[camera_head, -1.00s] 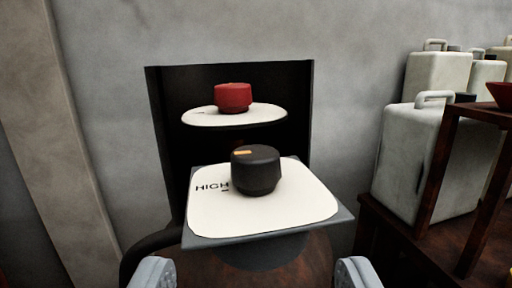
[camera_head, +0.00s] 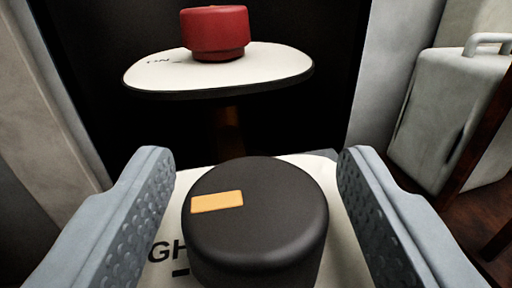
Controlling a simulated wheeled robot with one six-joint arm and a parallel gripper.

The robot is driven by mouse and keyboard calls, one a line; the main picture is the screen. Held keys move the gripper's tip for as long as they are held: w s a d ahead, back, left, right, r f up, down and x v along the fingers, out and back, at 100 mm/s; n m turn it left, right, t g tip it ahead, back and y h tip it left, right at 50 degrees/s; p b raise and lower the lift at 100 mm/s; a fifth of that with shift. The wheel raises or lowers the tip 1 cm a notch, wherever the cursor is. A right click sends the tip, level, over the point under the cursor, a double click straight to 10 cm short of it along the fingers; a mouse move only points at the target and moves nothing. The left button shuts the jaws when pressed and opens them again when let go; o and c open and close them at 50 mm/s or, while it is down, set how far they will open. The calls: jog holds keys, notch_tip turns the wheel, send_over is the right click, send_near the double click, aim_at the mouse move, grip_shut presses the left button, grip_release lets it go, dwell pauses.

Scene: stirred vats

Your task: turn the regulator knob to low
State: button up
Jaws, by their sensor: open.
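The black regulator knob (camera_head: 262,228) stands in the lower middle of the view on a white plate (camera_head: 160,205). An orange mark (camera_head: 217,201) on its top lies toward the left, on the side of the partly hidden lettering "GH" (camera_head: 172,251). My gripper (camera_head: 255,170) is open, with one finger on each side of the knob. White plate shows between the knob and the fingers, and I see no contact. The right part of the plate is mostly hidden by the knob and the right finger.
A red knob (camera_head: 215,33) sits on a second white plate (camera_head: 150,75) behind and above, with small lettering at its left. A dark panel (camera_head: 90,100) backs both.

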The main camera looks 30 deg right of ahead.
jog(key=shift+w+d, duration=0.1)
jog(key=c, duration=1)
jog(key=shift+m+g+h, duration=0.5)
jog(key=shift+m+h, duration=0.1)
jog(key=shift+h, duration=0.2)
jog(key=shift+m+g+h, duration=1.7)
jog(key=shift+h, duration=0.3)
jog(key=m+g+h, duration=0.1)
jog(key=m+g, duration=0.1)
jog(key=g, duration=0.1)
jog(key=m+g+h, duration=0.2)
jog(key=g, duration=0.1)
jog(key=shift+m, duration=0.3)
jog(key=m+g, duration=0.2)
jog(key=g, duration=0.2)
jog(key=m+g+h, duration=0.1)
jog(key=m+g, duration=0.2)
jog(key=g, duration=0.1)
jog(key=shift+m+g+y, duration=0.45)
jog(key=shift+m+g, duration=0.5)
jog(key=shift+g, duration=0.5)
jog(key=shift+m+g+y, duration=0.45)
jog(key=shift+m+g, duration=0.5)
jog(key=shift+g, duration=0.5)
jog(key=shift+r, duration=0.1)
